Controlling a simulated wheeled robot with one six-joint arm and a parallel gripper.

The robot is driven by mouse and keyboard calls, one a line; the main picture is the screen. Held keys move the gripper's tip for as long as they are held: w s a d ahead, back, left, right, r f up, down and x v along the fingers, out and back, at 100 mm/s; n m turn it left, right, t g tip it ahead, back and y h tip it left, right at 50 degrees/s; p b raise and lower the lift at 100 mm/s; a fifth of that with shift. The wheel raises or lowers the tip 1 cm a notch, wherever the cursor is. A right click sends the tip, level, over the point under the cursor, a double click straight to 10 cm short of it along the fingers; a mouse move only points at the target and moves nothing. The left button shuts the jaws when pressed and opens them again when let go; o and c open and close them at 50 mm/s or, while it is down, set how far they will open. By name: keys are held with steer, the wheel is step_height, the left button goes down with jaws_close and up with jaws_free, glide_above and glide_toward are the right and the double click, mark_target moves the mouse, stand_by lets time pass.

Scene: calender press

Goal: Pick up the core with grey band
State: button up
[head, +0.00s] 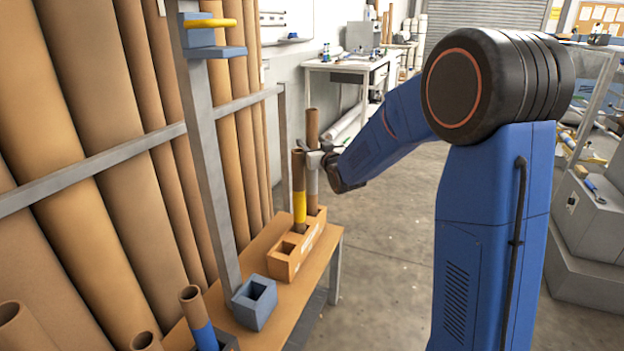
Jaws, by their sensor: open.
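The core with grey band (312,186) is a brown tube that stands upright in the far end of an orange rack (285,266) on a narrow wooden bench (290,312). Its grey band shows below my gripper, and its brown top (313,124) rises above it. My gripper (318,159) is open at the core, just above or at the top of the band. The fingers are small in view, and I cannot tell whether they touch it. A core with yellow band (299,204) stands close beside it on the left, in the same rack.
A blue-grey square socket block (254,303) and a core with blue band (204,335) are nearer on the bench. A grey upright post (208,150) and large brown rolls (130,130) stand at left. The floor right of the bench is clear.

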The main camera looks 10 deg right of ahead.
jaws_close()
step_height(320, 180, up, 18)
stand_by(0.8)
